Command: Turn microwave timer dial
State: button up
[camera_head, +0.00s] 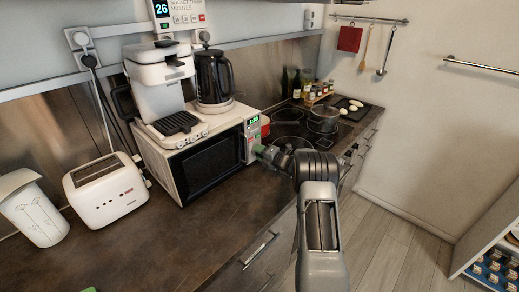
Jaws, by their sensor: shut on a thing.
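The microwave (208,167) stands on the dark counter with its black door facing me. Its light control panel (251,142) is at the door's right side, with a small green lit display (254,120) at the top. My gripper (261,152) reaches in from the right against the lower part of this panel. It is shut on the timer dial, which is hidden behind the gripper. The fingertips are small and partly covered by my arm in this view, so the dial's angle cannot be seen.
A coffee machine (163,92) and a black kettle (213,77) stand on the microwave. A white toaster (104,190) is to the left. A hob with a pot (323,118) is at the right, behind my arm. Counter (170,240) in front of the microwave is clear.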

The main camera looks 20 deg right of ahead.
jog(key=m+p, duration=0.2)
jog(key=m, duration=0.2)
jog(key=shift+m+y, duration=0.3)
jog(key=shift+f+m, duration=0.1)
jog(key=shift+m, duration=0.2)
dwell(0.3)
jog(key=o, duration=0.9)
jog(key=b+v, duration=0.2)
jog(key=v, duration=1.2)
jog(key=shift+f, duration=0.2)
